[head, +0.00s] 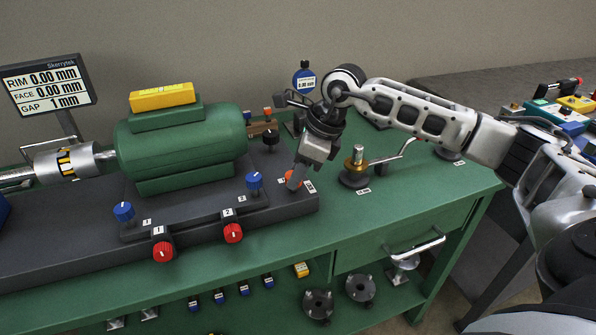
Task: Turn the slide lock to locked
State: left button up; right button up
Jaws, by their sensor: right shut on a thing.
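My right gripper (296,181) reaches down from the right to the right end of the dark base (200,225) under the green motor (180,145). It is shut on a red-orange knob (292,176), which its fingers partly hide. A small white label (310,186) lies just right of the knob. No lettering that marks a slide lock can be read, and the knob's lock position cannot be told. My left gripper is not in view.
Blue knobs (254,181) and red knobs (233,233) stand along the base's front. A brass post with a crank handle (357,158) stands right of my gripper on the green bench (420,195). A display (47,85) stands at the left.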

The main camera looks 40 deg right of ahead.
jog(key=m, duration=0.2)
jog(key=m+t+h+b, duration=0.1)
jog(key=m, duration=0.1)
jog(key=shift+s+a+h+b, duration=0.1)
jog(key=shift+a+h+b, duration=0.05)
jog(key=shift+h+b, duration=0.15)
jog(key=m+h+b, duration=0.1)
jog(key=m, duration=0.3)
jog(key=shift+a, duration=0.15)
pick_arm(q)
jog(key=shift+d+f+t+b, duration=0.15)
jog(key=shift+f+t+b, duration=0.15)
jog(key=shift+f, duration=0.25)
pick_arm(e)
jog(key=shift+m+h, duration=0.3)
jog(key=shift+m, duration=0.3)
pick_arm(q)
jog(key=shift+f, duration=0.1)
pick_arm(e)
jog(key=o, duration=1)
jog(key=shift+s, duration=0.1)
jog(key=shift+c, duration=0.2)
jog(key=shift+r, duration=0.1)
